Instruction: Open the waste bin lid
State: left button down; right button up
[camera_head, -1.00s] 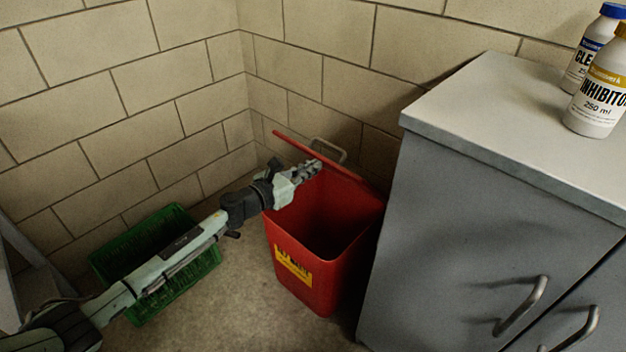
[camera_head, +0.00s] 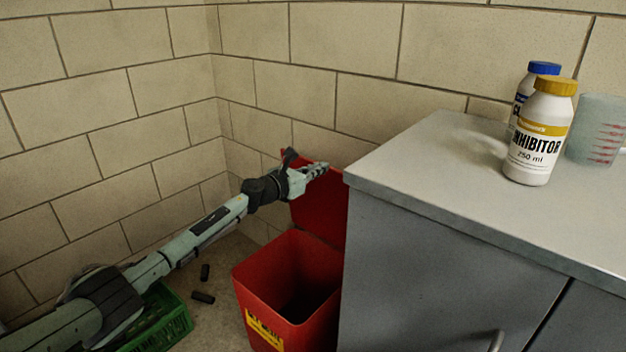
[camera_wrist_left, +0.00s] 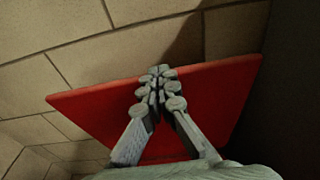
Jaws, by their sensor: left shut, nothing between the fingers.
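The red waste bin (camera_head: 262,282) stands on the floor beside the grey cabinet, its dark inside showing from above. Its red lid (camera_head: 322,212) stands raised, steeply upright at the back of the bin near the wall. My left gripper (camera_head: 326,168) is shut and empty, at the upper part of the lid. In the left wrist view the shut fingers (camera_wrist_left: 158,78) lie in front of the red lid (camera_wrist_left: 95,108), near its upper edge; I cannot tell whether they touch it. The lid's handle is not visible now. My right gripper is not in view.
The grey cabinet (camera_head: 430,270) stands close on the right. On its top are an INHIBITOR bottle (camera_head: 540,135), a blue-capped bottle (camera_head: 541,70) and a clear measuring beaker (camera_head: 597,130). A green crate (camera_head: 170,325) and two small dark pieces (camera_head: 203,297) lie on the floor at left.

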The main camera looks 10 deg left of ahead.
pick_arm(q)
jog(key=shift+w+d+r, duration=0.1)
jog(key=shift+w, duration=0.1)
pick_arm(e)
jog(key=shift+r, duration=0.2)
